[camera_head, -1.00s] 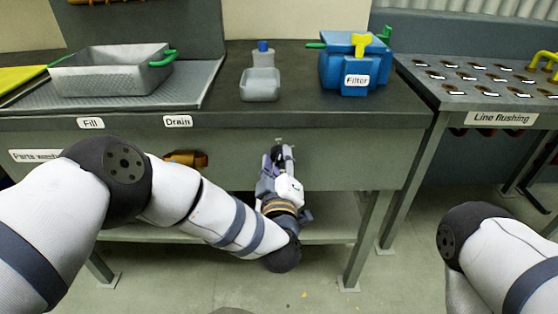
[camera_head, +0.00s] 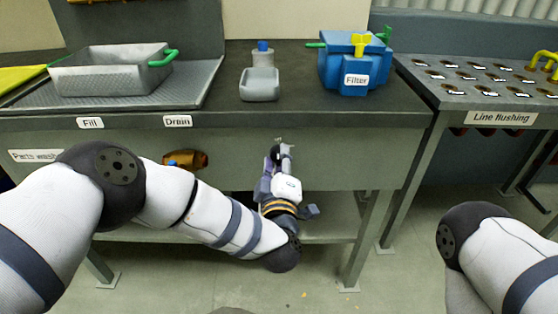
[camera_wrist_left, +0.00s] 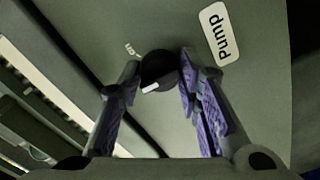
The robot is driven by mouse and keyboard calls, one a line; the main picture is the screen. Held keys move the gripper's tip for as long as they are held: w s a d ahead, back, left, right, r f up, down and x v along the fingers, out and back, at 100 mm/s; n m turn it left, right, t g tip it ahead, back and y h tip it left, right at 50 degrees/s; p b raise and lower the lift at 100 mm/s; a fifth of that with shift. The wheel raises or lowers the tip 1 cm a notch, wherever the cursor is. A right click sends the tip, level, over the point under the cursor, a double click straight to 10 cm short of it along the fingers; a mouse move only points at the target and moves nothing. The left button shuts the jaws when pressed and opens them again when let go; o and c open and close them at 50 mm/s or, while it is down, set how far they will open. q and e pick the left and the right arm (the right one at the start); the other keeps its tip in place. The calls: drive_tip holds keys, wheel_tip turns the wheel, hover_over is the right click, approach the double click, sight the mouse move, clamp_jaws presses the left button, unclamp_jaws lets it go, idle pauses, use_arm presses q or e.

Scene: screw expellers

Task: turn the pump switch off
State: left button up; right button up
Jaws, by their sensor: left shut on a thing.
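The pump switch is a round black knob (camera_wrist_left: 158,66) with a white mark on the panel, in the left wrist view. The white mark shows at its lower edge in that view. Small white lettering (camera_wrist_left: 130,48), which seems to read "on", sits at its upper left, and a "Pump" label (camera_wrist_left: 219,34) at its upper right. My left gripper (camera_wrist_left: 160,78) is shut on the knob, one finger on each side. In the head view my left gripper (camera_head: 281,156) is at the bench's front panel and hides the knob. My right gripper is out of view.
A grey basket (camera_head: 110,76), a small grey container (camera_head: 260,86) and a blue filter box (camera_head: 345,68) stand on the bench top (camera_head: 215,112). An orange part (camera_head: 185,159) sticks out of the panel left of my gripper. A line flushing table (camera_head: 470,84) stands at the right.

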use_arm(q)
drive_tip(key=o, duration=1.1)
drive_tip(key=shift+o, duration=0.2)
drive_tip(key=s, duration=1.2)
drive_tip(key=shift+f, duration=0.1)
drive_tip(key=s+a+f+m+g+h+p, duration=0.25)
drive_tip(key=s+f+m+g, duration=0.2)
drive_tip(key=s+f, duration=0.3)
drive_tip(key=s+a+f+m+g+h+p, duration=0.15)
drive_tip(key=s+a+f+m+g, duration=0.25)
drive_tip(key=s+f+g, duration=0.4)
drive_tip(key=s+a+r+m+g+y+p, duration=0.1)
drive_tip(key=s+a+g, duration=0.1)
drive_tip(key=s+a, duration=0.3)
drive_tip(key=s+a+m+g+y+p, duration=0.1)
drive_tip(key=s+a+g, duration=0.2)
drive_tip(key=s, duration=1)
drive_tip(key=s+a+r+m+g+y+p, duration=0.1)
drive_tip(key=s+a+g+y, duration=0.1)
drive_tip(key=s+a, duration=0.6)
drive_tip(key=shift+s+r+g, duration=0.35)
drive_tip(key=shift+s+g, duration=0.2)
drive_tip(key=shift+s, duration=0.3)
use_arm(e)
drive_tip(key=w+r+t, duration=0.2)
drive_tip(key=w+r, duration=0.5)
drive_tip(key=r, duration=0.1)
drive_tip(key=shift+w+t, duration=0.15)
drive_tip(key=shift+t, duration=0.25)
